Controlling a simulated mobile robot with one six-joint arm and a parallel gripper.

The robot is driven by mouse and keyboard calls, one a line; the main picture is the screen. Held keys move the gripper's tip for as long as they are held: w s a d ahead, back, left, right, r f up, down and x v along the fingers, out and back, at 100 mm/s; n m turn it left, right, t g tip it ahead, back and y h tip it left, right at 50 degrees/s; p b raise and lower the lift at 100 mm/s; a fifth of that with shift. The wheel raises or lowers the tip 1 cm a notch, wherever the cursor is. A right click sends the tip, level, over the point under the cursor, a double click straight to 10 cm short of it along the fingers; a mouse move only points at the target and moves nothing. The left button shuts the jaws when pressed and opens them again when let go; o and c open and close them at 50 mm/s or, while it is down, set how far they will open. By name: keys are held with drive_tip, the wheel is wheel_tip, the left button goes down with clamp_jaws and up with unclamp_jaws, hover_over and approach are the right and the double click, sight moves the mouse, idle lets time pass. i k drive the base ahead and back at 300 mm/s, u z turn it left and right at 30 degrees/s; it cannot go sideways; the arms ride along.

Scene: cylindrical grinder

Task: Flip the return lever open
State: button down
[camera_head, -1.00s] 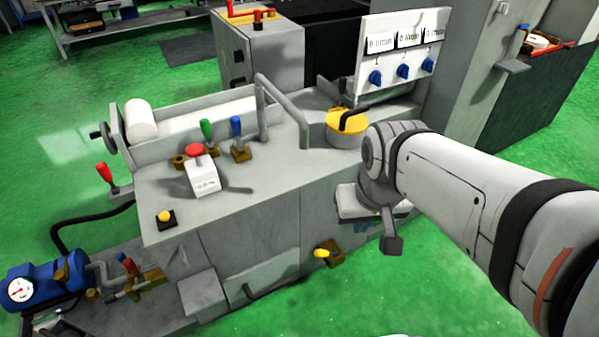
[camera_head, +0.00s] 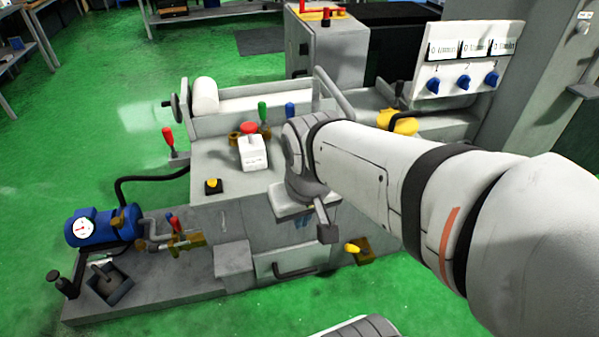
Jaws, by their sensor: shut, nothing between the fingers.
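No label marks which handle is the return lever. A yellow-tipped lever (camera_head: 352,247) sits low on the machine's front. Green (camera_head: 263,112), blue (camera_head: 290,110) and red (camera_head: 168,138) upright levers are on the machine's top and left end. My gripper (camera_head: 327,233) is shut and empty, pointing down in front of the machine's front panel, just left of the yellow lever and well right of the pipe levers. It appears apart from all of them.
A white box with a red button (camera_head: 252,152) and a yellow button (camera_head: 213,186) are on the machine top. A grey block (camera_head: 233,258) and a front handle (camera_head: 295,271) stick out below. Green floor (camera_head: 200,314) is clear in front.

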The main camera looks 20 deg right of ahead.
sight(349, 248)
drive_tip(key=u, duration=0.15)
drive_tip(key=k, duration=0.4)
drive_tip(key=z, duration=1)
drive_tip(key=i, duration=0.5)
drive_tip(key=u, duration=0.05)
